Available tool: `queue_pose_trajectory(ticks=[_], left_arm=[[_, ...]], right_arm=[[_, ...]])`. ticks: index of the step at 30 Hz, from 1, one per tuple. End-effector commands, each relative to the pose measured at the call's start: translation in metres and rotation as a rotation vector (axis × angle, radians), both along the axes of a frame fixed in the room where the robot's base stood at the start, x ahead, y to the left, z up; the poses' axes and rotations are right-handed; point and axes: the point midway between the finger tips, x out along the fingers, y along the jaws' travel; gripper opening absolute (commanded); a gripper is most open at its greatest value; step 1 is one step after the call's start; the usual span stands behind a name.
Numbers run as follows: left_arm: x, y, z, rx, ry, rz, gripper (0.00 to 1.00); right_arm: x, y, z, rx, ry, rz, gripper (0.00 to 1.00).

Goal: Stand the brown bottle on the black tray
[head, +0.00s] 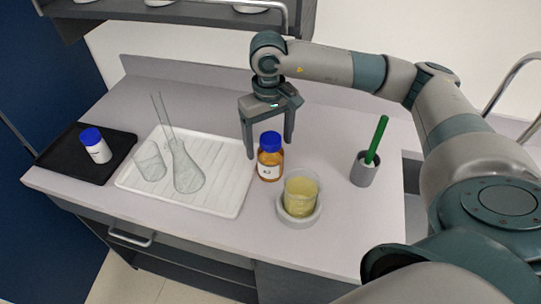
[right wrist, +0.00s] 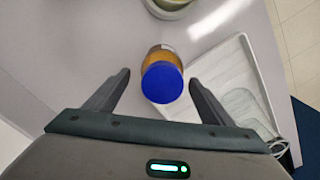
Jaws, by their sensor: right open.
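The brown bottle (head: 269,171) with a blue cap and white label stands upright on the bench, just right of the white tray. My right gripper (head: 268,150) is open above and behind it, fingers pointing down. In the right wrist view, the bottle's blue cap (right wrist: 162,82) lies between and slightly beyond the two open fingertips (right wrist: 160,80), with no contact visible. The black tray (head: 62,160) lies at the far left of the bench and holds a white bottle (head: 95,146) with a blue cap. My left gripper is not in view.
A white ribbed tray (head: 222,193) with a glass beaker (head: 150,162) and a flask (head: 187,172) lies between the bottle and the black tray. A beaker of yellow liquid (head: 300,190) stands close at the bottle's right front. A grey holder (head: 363,175) with a green stick stands farther right.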

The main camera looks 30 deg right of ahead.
Motion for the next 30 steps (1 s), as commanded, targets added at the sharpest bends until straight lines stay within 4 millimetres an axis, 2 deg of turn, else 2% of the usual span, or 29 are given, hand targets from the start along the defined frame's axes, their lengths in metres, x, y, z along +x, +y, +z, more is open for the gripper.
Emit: queue_pose_trajectory(ticks=[8,16,21,30], left_arm=[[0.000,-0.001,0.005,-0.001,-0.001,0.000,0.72],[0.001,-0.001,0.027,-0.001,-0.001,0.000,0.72],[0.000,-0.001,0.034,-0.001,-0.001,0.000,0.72],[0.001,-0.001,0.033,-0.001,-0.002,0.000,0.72]], right_arm=[[-0.002,0.000,-0.003,-0.001,0.002,-0.001,0.76],[-0.012,0.003,-0.026,-0.001,0.005,-0.001,0.76],[-0.010,0.003,-0.046,0.000,0.002,-0.002,0.76],[-0.010,0.003,-0.052,0.000,0.000,0.000,0.76]])
